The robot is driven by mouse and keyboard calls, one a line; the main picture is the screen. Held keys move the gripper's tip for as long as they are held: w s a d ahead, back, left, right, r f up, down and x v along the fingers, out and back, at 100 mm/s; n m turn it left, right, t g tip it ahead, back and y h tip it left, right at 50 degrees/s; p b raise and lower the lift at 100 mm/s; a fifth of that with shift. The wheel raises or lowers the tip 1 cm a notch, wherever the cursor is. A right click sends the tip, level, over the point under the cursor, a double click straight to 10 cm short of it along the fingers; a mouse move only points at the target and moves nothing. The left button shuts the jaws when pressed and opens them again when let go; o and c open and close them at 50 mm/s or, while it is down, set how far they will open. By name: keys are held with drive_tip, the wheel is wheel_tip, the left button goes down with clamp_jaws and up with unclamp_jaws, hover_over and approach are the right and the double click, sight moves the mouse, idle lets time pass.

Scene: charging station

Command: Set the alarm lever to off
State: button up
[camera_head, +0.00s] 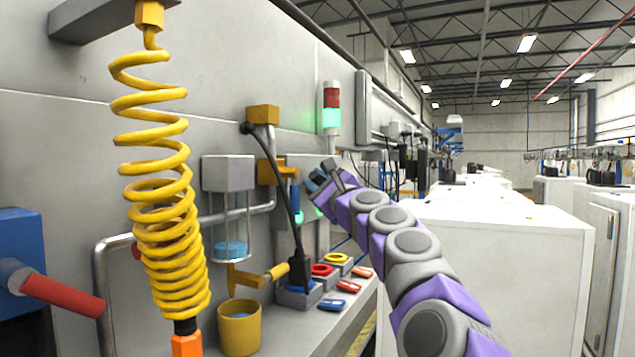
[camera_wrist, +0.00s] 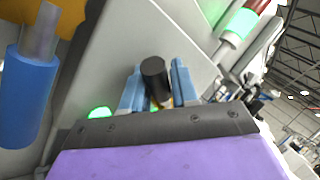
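My gripper (camera_head: 322,178) is at the wall unit beside the workbench, near the signal tower. In the wrist view, its two blue fingers (camera_wrist: 157,86) stand apart, one on each side of a black cylindrical knob (camera_wrist: 155,79). The knob looks like the grip of the alarm lever; the rest of the lever is hidden behind the fingers and wrist. I cannot see clearly whether the fingers touch it. A green light (camera_wrist: 98,113) glows just left of the gripper. The signal tower (camera_head: 331,108) shows green lit below a red section.
A blue-handled part on a yellow bracket (camera_head: 267,171) hangs close left of my gripper; its blue cylinder (camera_wrist: 28,95) fills the wrist view's left side. A black cable, yellow coil hose (camera_head: 163,215) and bench (camera_head: 325,318) are further left. White cabinets (camera_head: 500,260) stand right.

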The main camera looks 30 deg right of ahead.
clamp_jaws()
drive_tip(key=shift+f+b, duration=0.15)
drive_tip(key=shift+b, duration=0.35)
drive_tip(key=n+y+b, duration=0.1)
drive_tip(key=b, duration=0.1)
drive_tip(key=f+n+t+b, duration=0.1)
drive_tip(key=b, duration=0.1)
drive_tip(key=shift+s+a+n+y, duration=0.1)
drive_tip(key=shift+a+n+y, duration=0.1)
drive_tip(key=shift+n+y, duration=0.2)
wheel_tip(320, 180, down, 4)
drive_tip(key=n+g+y+p, duration=0.1)
drive_tip(key=n+y+p, duration=0.1)
drive_tip(key=n+y, duration=0.2)
drive_tip(key=n+g+y+p, duration=0.1)
drive_tip(key=n+y+p, duration=0.1)
drive_tip(key=n+y, duration=0.3)
drive_tip(key=n+g+y+p, duration=0.2)
drive_tip(key=n+y, duration=0.3)
drive_tip(key=n, duration=0.6)
drive_tip(key=shift+d+f, duration=0.1)
drive_tip(key=shift+f+n, duration=0.1)
drive_tip(key=shift+n, duration=0.2)
